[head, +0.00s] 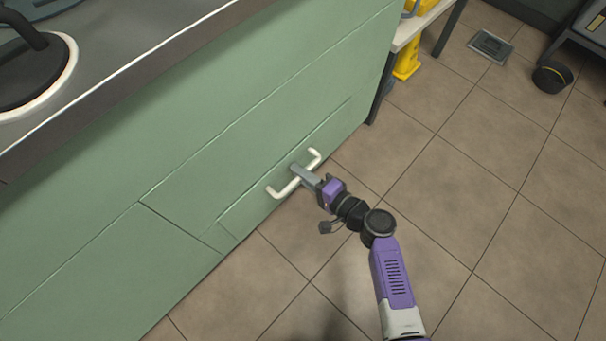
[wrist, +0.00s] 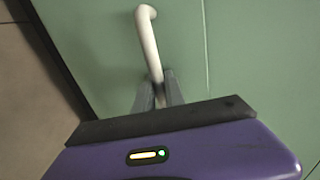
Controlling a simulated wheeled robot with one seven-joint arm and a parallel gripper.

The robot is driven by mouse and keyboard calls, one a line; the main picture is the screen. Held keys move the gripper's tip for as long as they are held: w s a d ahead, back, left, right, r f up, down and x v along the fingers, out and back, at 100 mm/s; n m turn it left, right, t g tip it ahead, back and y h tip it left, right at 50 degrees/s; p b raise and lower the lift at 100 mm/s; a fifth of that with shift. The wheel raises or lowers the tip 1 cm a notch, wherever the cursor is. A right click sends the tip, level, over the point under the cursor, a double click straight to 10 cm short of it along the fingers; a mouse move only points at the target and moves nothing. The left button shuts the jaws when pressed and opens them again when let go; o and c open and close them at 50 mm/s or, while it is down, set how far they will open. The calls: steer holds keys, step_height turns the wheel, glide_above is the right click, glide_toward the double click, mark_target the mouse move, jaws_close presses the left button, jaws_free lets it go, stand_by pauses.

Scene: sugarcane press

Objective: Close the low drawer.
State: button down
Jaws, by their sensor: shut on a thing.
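The low drawer (head: 328,135) is a green front near the bottom of the green cabinet. In the head view its face looks about level with the panels around it; a small gap is hard to judge from here. Its white bar handle (head: 285,191) also shows in the wrist view (wrist: 149,40). My gripper (head: 299,172) is shut on the middle of the handle. In the wrist view its two grey fingers (wrist: 160,90) lie on either side of the bar. The part of the bar between the fingers is partly hidden.
A grey counter (head: 110,85) with a white edge tops the cabinet. The tiled floor (head: 450,220) to the right is clear around my arm. A table with a yellow object (head: 407,62) under it stands beyond the cabinet's end. A dark wheel (head: 552,77) is at the upper right.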

steer(key=c, duration=1.4)
jaws_free()
steer(key=shift+w+r, duration=0.1)
steer(key=p+v, duration=0.2)
steer(key=v, duration=0.5)
steer(key=shift+s+d+p, duration=0.3)
steer(key=shift+s, duration=0.05)
